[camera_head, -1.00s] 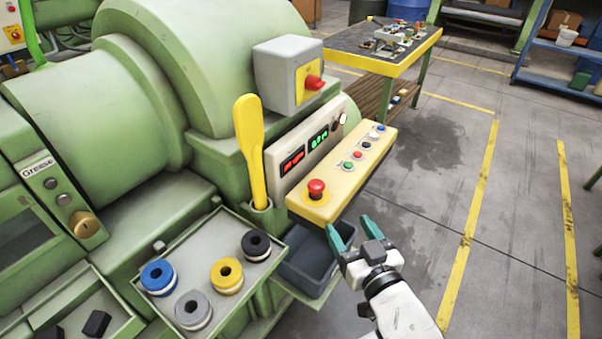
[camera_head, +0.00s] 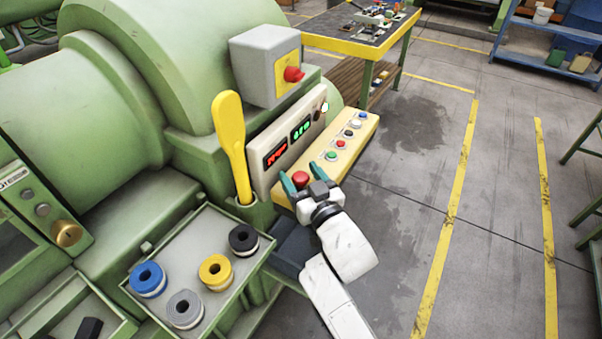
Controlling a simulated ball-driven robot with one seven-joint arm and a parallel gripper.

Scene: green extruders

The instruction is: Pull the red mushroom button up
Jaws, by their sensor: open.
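The red mushroom button (camera_head: 300,179) stands at the near end of the yellow control panel (camera_head: 357,138) on the green machine. My gripper (camera_head: 304,181) is open, with its teal fingers on either side of the red button, one at its left and one at its right. From this view I cannot tell whether the fingers touch it. The lower part of the button and its base are hidden by the gripper.
Smaller buttons line the panel beyond the red one. A yellow lever (camera_head: 231,140) and a display box (camera_head: 286,148) stand to the left. A grey box with a red knob (camera_head: 293,74) sits above. A tray with several rings (camera_head: 213,312) is at lower left. Floor to the right is clear.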

